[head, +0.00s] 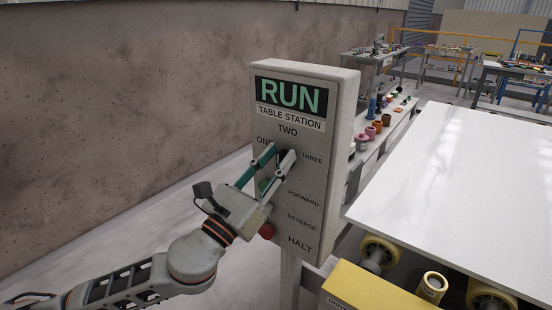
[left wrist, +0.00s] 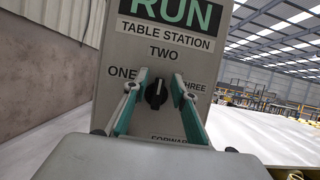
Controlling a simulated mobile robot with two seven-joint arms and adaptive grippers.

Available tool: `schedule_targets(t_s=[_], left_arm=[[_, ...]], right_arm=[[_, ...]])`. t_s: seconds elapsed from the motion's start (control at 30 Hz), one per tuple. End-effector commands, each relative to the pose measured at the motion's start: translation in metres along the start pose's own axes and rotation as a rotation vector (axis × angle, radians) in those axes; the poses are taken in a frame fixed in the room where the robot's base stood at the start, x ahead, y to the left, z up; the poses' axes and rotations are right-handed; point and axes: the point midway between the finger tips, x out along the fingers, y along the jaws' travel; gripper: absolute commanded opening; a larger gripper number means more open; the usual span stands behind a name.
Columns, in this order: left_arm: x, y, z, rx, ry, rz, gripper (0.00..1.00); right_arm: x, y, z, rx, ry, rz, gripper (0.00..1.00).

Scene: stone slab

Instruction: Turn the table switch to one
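The table switch is a black rotary knob (left wrist: 155,95) on a grey control box (head: 333,150) marked TABLE STATION. In the left wrist view its white pointer mark is near the top, towards the label TWO. ONE is to its upper left and THREE to its right. My left gripper (head: 280,153) is at the box face, its two green-and-grey fingers apart. In the left wrist view the fingers (left wrist: 155,82) stand on either side of the knob with gaps visible; I cannot tell how deep they reach. My right gripper is out of view.
A red button (head: 267,231) sits low on the box, close to my left gripper. FORWARD, REVERSE and HALT labels run below. A white stone slab (head: 470,190) lies on yellow rollers at the right. A concrete wall (head: 120,110) stands at the left.

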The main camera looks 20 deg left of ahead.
Motion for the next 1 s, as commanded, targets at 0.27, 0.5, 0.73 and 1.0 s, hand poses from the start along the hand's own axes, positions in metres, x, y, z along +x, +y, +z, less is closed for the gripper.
schedule_targets(t_s=[0.27,0.5,0.73,1.0], left_arm=[[0.000,0.000,0.000,0.000,0.000,0.000,0.00],[0.000,0.000,0.000,-0.006,0.000,0.003,0.00],[0.000,0.001,0.000,-0.070,0.001,0.029,0.00],[0.000,0.004,0.000,-0.255,0.002,0.107,0.00]], right_arm=[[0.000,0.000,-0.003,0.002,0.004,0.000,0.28],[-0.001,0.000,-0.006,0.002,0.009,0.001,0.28],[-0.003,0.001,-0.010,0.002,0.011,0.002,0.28],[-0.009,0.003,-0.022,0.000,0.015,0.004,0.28]])
